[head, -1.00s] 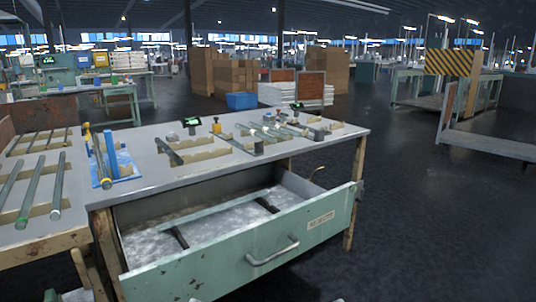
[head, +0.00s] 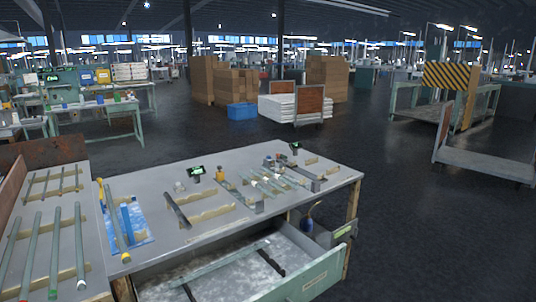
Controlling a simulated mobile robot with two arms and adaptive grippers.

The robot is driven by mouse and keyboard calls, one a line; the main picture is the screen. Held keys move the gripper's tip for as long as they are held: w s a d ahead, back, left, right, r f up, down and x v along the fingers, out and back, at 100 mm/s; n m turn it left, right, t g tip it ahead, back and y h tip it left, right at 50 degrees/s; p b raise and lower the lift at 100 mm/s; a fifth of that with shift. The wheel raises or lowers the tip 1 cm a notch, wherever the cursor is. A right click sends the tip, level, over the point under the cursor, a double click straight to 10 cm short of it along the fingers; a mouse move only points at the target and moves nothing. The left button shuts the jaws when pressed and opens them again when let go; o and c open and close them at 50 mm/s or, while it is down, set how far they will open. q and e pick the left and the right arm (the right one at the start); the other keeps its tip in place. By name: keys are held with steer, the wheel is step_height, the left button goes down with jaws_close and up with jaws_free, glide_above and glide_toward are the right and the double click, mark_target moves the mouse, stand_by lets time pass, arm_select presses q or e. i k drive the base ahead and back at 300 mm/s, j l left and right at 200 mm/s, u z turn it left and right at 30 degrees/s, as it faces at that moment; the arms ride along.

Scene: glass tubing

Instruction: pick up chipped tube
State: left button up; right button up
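Several pale green glass tubes (head: 53,250) lie side by side on wooden rails on the left bench, with red, green and white marks at their near ends. Several short tubes (head: 268,182) rest in a wooden rack at the table's back right. In the open drawer (head: 300,285) a long pale green bar or tube (head: 220,262) lies across dark supports. I cannot make out a chip on any tube at this size. Neither of my grippers shows.
The main table (head: 170,235) has bare grey surface at its front. The drawer sticks out below its front edge. Small devices with green screens (head: 196,171) stand at the back. Dark floor (head: 430,240) is clear on the right; a trolley (head: 485,160) stands beyond.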

mark_target(82, 283)
steer(key=u, duration=1.3)
